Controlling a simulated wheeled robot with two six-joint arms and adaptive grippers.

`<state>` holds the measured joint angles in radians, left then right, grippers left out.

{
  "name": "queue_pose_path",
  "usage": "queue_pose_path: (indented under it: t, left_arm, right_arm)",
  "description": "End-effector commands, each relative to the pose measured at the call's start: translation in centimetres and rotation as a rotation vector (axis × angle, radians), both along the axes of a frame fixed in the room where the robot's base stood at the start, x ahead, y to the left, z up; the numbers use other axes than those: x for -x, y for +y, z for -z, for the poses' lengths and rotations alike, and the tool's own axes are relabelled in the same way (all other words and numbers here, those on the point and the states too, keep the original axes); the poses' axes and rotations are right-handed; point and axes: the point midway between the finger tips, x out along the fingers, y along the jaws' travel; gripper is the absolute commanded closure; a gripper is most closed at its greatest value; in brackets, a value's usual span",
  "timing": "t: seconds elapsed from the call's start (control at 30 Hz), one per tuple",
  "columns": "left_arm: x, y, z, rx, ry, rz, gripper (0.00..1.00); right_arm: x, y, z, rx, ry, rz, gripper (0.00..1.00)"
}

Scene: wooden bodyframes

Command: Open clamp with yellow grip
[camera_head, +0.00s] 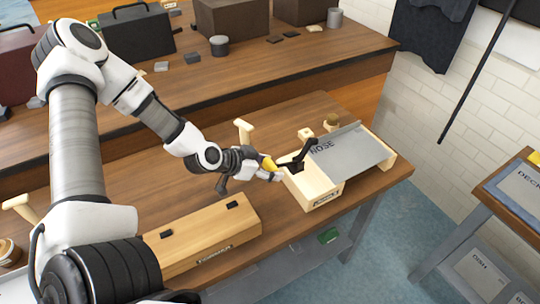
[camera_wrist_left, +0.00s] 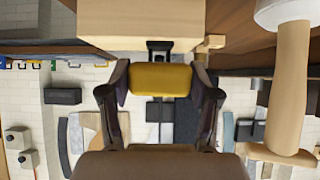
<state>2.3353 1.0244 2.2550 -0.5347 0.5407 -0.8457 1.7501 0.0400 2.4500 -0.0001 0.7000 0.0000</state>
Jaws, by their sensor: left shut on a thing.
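The clamp's yellow grip (camera_head: 268,163) is at the left end of a light wooden frame (camera_head: 316,186) on the table. In the left wrist view the yellow grip (camera_wrist_left: 160,77) lies between the two dark fingers. My left gripper (camera_head: 262,168) is shut on the yellow grip. A black clamp arm (camera_head: 308,150) stands up at a slant on the frame's top, beside a grey panel marked "NOSE" (camera_head: 352,152). The clamp's lower linkage is partly hidden by the gripper. My right gripper is not in view.
A wooden box with black latches (camera_head: 205,236) lies left of the frame. A wooden mallet (camera_head: 243,131) stands behind my gripper. A back bench (camera_head: 300,70) holds dark cases and boxes. A side table (camera_head: 505,190) with panels stands at right, across a floor gap.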

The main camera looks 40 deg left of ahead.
Motion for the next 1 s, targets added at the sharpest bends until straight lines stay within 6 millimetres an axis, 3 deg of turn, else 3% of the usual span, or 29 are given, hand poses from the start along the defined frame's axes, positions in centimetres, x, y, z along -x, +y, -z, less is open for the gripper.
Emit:
queue_pose_path:
  t: [0.03, 0.1, 0.5, 1.0]
  left_arm:
    - [0.3, -0.2, 0.3, 0.005, 0.013, 0.003, 0.31]
    - [0.3, -0.1, 0.3, 0.004, 0.011, 0.003, 0.12]
    - [0.1, 0.0, -0.3, 0.002, 0.003, -0.003, 0.12]
    - [0.1, 0.1, -6.7, 0.006, -0.001, -0.009, 0.12]
  right_arm:
    - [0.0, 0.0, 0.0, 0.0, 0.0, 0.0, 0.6]
    - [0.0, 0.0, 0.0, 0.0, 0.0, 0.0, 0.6]
    - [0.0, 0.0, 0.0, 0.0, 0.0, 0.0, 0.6]
    - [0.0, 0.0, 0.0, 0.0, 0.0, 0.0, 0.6]
